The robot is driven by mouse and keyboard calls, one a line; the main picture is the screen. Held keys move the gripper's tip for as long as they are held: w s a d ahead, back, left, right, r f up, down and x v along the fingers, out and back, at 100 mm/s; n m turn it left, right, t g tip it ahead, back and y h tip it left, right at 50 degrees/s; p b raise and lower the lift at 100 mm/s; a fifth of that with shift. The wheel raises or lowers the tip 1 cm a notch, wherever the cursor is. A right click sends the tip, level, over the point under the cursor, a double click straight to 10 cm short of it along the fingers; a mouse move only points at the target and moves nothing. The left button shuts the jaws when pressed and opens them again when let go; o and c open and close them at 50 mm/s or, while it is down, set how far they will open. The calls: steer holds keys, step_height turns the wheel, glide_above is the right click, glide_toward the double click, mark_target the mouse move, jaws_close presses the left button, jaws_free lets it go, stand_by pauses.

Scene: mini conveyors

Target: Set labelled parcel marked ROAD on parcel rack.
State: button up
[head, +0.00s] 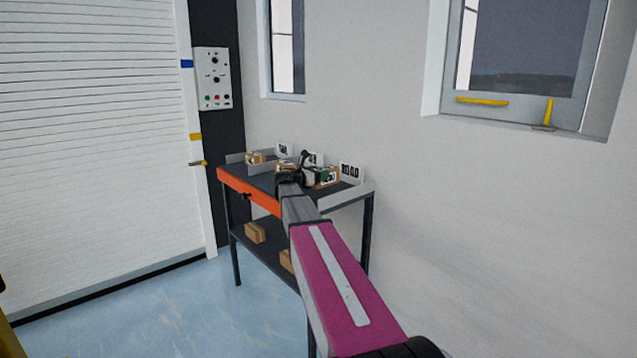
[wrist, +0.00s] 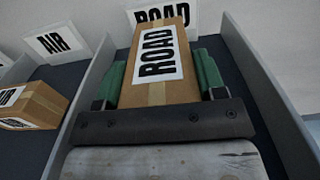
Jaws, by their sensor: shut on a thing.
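The cardboard parcel marked ROAD (wrist: 157,92) is between the green finger pads of my gripper (wrist: 160,70), which is shut on it. In the head view this parcel (head: 326,178) is at the right end of the top shelf of the parcel rack (head: 235,182), partly hidden by my gripper (head: 312,176). It lies in the bay between two grey dividers, in front of the ROAD sign (wrist: 163,14). The sign also shows in the head view (head: 351,172). I cannot tell whether the parcel's underside touches the shelf.
A parcel marked AIR (wrist: 38,103) lies in the bay to the left, below an AIR sign (wrist: 55,42). Grey dividers (wrist: 92,88) stand close on both sides of my gripper. More parcels (head: 255,232) lie on the lower shelf. A wall stands behind the rack.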

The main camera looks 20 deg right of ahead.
steer(key=shift+f, duration=1.65)
steer(key=shift+f, duration=0.1)
steer(key=o, duration=1.1)
steer(key=shift+a, duration=0.1)
steer(key=v, duration=1.2)
